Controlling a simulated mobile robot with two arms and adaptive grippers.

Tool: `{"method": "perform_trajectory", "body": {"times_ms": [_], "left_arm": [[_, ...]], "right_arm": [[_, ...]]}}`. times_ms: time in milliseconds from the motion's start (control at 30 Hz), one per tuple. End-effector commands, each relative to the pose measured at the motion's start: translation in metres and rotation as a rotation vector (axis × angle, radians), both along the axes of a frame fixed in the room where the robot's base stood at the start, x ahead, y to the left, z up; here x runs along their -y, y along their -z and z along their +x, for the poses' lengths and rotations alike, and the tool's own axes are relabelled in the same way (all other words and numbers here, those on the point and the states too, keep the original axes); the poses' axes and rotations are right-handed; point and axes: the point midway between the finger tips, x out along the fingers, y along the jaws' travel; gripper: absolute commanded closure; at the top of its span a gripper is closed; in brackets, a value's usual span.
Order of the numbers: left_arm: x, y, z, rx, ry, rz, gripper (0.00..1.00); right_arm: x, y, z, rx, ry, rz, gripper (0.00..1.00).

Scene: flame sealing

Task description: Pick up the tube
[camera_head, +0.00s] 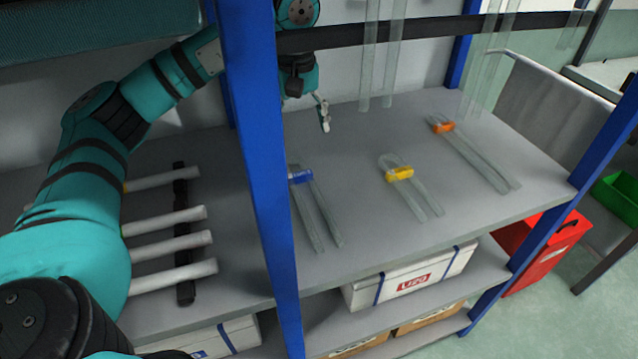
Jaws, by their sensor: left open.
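Three clear U-shaped tubes lie on the grey shelf (365,240): one with a blue clip (316,210), one with a yellow clip (418,193) and one with an orange clip (475,158). More clear tubes (379,60) hang upright from a dark rail. My left arm passes behind the blue post. My left gripper (322,115) is open and empty above the shelf, behind the blue-clipped tube and apart from it. A slim finger shows; the post hides part of the arm. The task line does not say which tube. My right gripper is out of view.
The blue post (262,180) stands between my left upper arm and the clipped tubes. The dark rail (420,30) crosses above the shelf. Several white rods (165,220) rest on a black rack at left. A white box (410,278) sits below. The shelf between the tubes is clear.

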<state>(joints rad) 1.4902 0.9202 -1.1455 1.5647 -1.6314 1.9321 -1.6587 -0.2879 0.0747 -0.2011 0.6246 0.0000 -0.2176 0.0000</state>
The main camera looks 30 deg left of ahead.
Motion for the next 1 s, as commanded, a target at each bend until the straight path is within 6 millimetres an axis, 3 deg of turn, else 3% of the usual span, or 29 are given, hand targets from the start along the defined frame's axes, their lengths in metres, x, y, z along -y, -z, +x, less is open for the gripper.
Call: {"method": "perform_trajectory", "body": {"times_ms": [267, 467, 800, 1000], "left_arm": [[-0.001, 0.048, -0.001, -0.005, -0.003, -0.002, 0.15], [0.000, 0.062, -0.001, -0.004, -0.003, -0.005, 0.15], [-0.001, 0.106, -0.004, -0.005, -0.004, -0.005, 0.15], [-0.001, 0.110, -0.003, -0.003, -0.004, -0.005, 0.15]], "right_arm": [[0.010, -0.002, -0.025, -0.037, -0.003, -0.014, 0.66], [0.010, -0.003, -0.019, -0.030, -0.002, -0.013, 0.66], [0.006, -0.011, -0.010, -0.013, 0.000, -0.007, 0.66], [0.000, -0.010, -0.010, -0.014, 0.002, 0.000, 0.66]]}}
